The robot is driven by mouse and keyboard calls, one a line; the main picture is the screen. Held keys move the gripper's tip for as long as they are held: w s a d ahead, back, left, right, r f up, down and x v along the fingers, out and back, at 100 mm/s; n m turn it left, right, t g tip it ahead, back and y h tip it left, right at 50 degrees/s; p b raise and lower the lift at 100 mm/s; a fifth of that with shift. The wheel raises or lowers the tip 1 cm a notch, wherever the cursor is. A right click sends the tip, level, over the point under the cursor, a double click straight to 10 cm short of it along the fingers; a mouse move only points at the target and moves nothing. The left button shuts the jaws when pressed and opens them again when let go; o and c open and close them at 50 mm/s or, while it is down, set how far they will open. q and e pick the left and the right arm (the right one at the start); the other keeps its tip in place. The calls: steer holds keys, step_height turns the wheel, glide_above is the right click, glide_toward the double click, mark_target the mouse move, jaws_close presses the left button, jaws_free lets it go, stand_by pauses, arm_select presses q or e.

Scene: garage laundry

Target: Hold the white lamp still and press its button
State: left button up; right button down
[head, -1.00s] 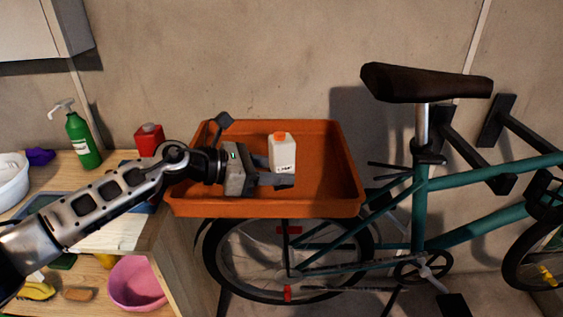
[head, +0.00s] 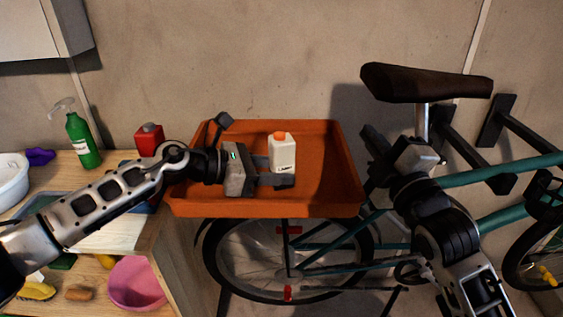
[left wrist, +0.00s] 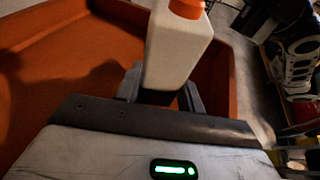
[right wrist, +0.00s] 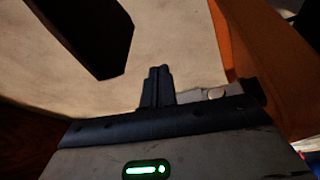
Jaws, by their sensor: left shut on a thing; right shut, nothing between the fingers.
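The white lamp (head: 283,155) is a small upright block with an orange button (head: 281,136) on top. It is in the orange tray (head: 330,208). My left gripper (head: 277,171) is shut on the lamp's lower part. The left wrist view shows the lamp (left wrist: 172,50) between the fingers, with its orange top (left wrist: 186,8) free above them. My right gripper (head: 372,138) is shut and empty, to the right of the tray's right wall and apart from the lamp. In the right wrist view its fingers (right wrist: 159,75) are together; the lamp is not visible there.
A teal bicycle with a dark saddle (head: 425,83) stands at the right, close to my right gripper. Black wall brackets (head: 497,120) are behind it. A red container (head: 149,138) and a green bottle (head: 82,140) stand left of the tray. Space above the tray is clear.

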steer(key=w+a+r+m+g+y, duration=0.25)
steer(key=w+a+r, duration=0.25)
steer(key=a+r, duration=0.4)
steer(key=m+g+h, duration=0.3)
steer(key=m+g, duration=0.7)
steer(key=m, duration=0.8)
glide_above(283, 141)
steer(key=shift+n+t, duration=0.25)
steer(key=shift+f, duration=2.65)
